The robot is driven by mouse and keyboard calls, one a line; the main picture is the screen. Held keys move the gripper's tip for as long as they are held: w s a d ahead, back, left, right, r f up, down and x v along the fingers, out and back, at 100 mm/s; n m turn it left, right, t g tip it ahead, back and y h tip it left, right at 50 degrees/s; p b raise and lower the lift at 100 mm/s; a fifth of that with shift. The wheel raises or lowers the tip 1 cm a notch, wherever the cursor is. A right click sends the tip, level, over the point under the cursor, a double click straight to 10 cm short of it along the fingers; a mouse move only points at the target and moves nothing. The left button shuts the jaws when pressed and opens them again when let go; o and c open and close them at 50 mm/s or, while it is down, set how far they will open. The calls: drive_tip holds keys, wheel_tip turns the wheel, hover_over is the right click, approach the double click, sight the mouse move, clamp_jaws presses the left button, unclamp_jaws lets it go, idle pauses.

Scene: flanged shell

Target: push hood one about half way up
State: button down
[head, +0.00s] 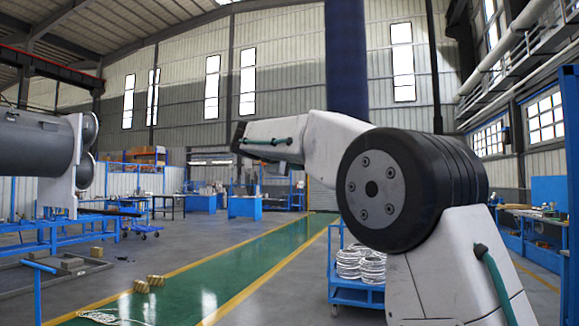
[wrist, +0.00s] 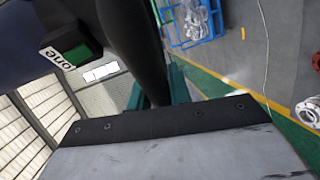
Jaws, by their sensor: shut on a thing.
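In the wrist view a small block with a green face reads "one" (wrist: 68,52). It sits against a thick dark rounded piece (wrist: 132,35), which I take as part of hood one. My gripper (wrist: 157,92) has teal fingers on both sides of this dark piece's lower end and is shut on it. The grey plate and black bolted strip in front hide part of the grip. In the head view my arm reaches left, and its gripper is not clear there. A dark blue column (head: 346,60) hangs behind my arm. How high the hood stands cannot be told.
A large grey flanged shell (head: 35,143) lies at the left on a blue frame. A blue cart (head: 345,292) with white coils stands close behind my arm. A workbench (head: 540,214) stands at the right.

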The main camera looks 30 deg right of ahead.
drive_tip(key=c, duration=1.3)
unclamp_jaws()
drive_tip(key=v, duration=0.7)
drive_tip(key=shift+s+a, duration=0.3)
